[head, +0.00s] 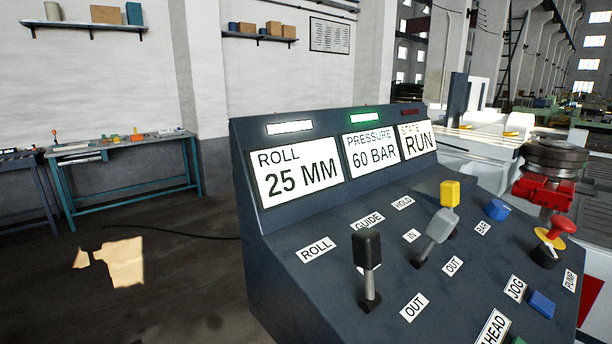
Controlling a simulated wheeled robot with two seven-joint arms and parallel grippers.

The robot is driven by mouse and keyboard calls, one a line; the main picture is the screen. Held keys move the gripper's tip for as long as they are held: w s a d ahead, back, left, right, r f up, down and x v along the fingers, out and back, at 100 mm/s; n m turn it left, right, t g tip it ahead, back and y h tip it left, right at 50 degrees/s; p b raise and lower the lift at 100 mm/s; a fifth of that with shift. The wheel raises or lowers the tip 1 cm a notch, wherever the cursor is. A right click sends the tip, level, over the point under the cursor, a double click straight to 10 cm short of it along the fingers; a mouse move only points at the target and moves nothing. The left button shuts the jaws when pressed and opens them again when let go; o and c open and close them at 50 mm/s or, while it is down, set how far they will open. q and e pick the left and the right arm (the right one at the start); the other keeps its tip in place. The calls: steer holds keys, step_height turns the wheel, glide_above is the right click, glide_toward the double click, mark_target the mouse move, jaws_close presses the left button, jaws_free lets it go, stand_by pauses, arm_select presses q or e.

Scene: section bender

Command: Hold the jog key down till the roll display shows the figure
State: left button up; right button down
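The dark sloping control desk (300,238) fills the lower right. Its roll display (295,175) reads 25 MM. The blue jog key (542,304) sits beside the JOG label (515,289) near the lower right. Nothing is seen touching the key, and I cannot tell whether it is pressed. The pressure display (371,152) reads 60 BAR and the state display (417,142) reads RUN. Neither of my grippers is in view.
A blue knob (498,210) and a red mushroom button (561,228) stand to the right. A green key (517,341) is cut off below. Floor is open at left.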

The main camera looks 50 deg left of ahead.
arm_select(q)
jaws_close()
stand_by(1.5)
